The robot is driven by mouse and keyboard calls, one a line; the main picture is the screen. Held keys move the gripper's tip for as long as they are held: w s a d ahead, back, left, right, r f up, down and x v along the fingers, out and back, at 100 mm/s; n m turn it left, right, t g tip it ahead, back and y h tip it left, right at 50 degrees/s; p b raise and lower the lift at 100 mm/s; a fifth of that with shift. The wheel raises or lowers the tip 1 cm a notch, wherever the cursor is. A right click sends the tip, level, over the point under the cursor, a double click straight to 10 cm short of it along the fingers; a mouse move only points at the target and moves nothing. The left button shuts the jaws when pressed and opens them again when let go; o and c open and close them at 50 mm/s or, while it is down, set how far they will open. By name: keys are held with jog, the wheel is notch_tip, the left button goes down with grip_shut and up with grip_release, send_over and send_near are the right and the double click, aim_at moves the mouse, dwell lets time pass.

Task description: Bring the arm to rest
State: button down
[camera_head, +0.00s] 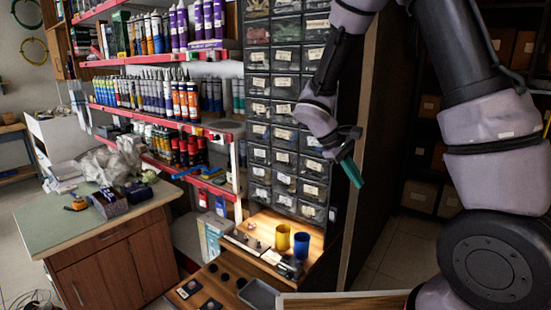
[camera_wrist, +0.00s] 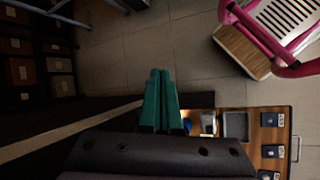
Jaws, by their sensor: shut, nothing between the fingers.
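My arm reaches in from the right in the head view. My gripper (camera_head: 352,172) hangs in front of the right edge of the drawer cabinet, above the wooden work surface. Its green fingers are together and hold nothing. In the wrist view the gripper (camera_wrist: 161,74) also shows with both green fingers side by side, pointing over the tiled floor. The fingers touch nothing that I can see.
A yellow cup (camera_head: 282,238) and a blue cup (camera_head: 301,245) stand on the wooden surface below. A grey tray (camera_head: 259,295) lies in front. The drawer cabinet (camera_head: 285,110) is close behind my gripper. The wrist view shows a pink-framed chair (camera_wrist: 270,40) and open floor (camera_wrist: 150,45).

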jog(key=s+d+r+m+t+y, duration=0.1)
jog(key=s+r+m+t+y, duration=0.2)
jog(key=s+r, duration=0.4)
jog(key=s+d+r+m+t+y, duration=0.1)
jog(key=s+r+m+t+y, duration=0.3)
jog(key=r, duration=1.2)
jog(key=s+m+y, duration=0.1)
jog(key=s+m, duration=0.2)
jog(key=m, duration=0.1)
jog(key=shift+s+d+t+y, duration=0.25)
jog(key=shift+s+t+y, duration=0.05)
jog(key=shift+s+y, duration=0.1)
